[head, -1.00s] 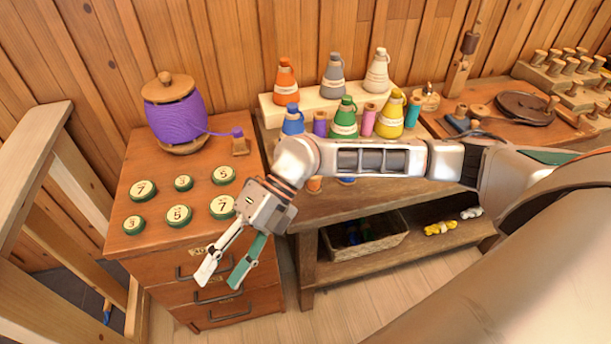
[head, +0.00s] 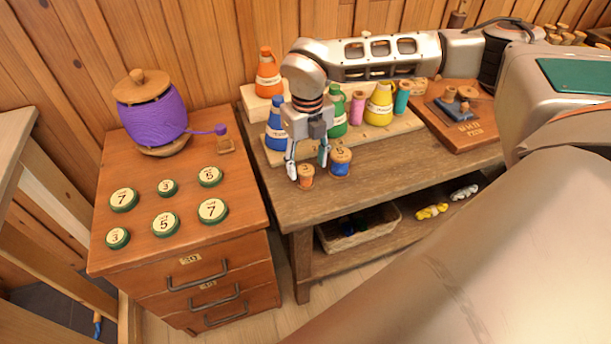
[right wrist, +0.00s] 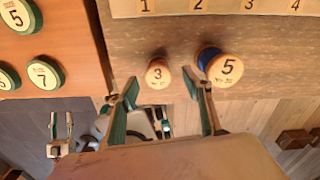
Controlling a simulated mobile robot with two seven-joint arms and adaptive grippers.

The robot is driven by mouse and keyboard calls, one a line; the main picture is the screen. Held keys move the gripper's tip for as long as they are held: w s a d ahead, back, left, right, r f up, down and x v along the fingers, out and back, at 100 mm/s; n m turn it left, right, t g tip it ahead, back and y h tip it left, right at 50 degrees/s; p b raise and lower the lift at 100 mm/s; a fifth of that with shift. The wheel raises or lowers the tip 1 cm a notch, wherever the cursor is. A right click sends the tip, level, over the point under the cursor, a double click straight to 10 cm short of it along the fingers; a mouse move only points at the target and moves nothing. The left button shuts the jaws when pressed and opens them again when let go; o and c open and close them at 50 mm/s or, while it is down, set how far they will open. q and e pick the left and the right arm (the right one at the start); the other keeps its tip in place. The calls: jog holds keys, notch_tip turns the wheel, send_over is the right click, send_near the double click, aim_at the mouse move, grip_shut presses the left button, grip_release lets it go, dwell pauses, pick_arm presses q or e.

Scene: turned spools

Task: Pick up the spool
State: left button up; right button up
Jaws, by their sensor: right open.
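Two spools stand upright at the front left of the workbench: a small orange-brown spool (head: 306,178) marked 3 and a larger blue spool (head: 340,163) marked 5. My right gripper (head: 308,168) is open and empty, pointing down just over the small spool, with the blue one close on its right. In the right wrist view the small spool's top (right wrist: 158,73) shows ahead of the gap between the fingers (right wrist: 165,98). The blue spool's top (right wrist: 222,66) lies beyond the right finger. My left gripper does not show in the head view.
Bottle-shaped coloured cones, such as the blue one (head: 277,133) and the yellow one (head: 379,105), stand behind on a pale rack. The drawer cabinet (head: 150,258) holds purple yarn (head: 152,118) and numbered discs. A basket (head: 355,236) sits on the lower shelf.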

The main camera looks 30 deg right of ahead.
aim_at(306, 169)
jog(key=shift+a+f, duration=0.1)
jog(key=shift+f, duration=2.25)
jog(key=c, duration=1.1)
jog(key=shift+o, duration=0.2)
jog(key=shift+r, duration=0.1)
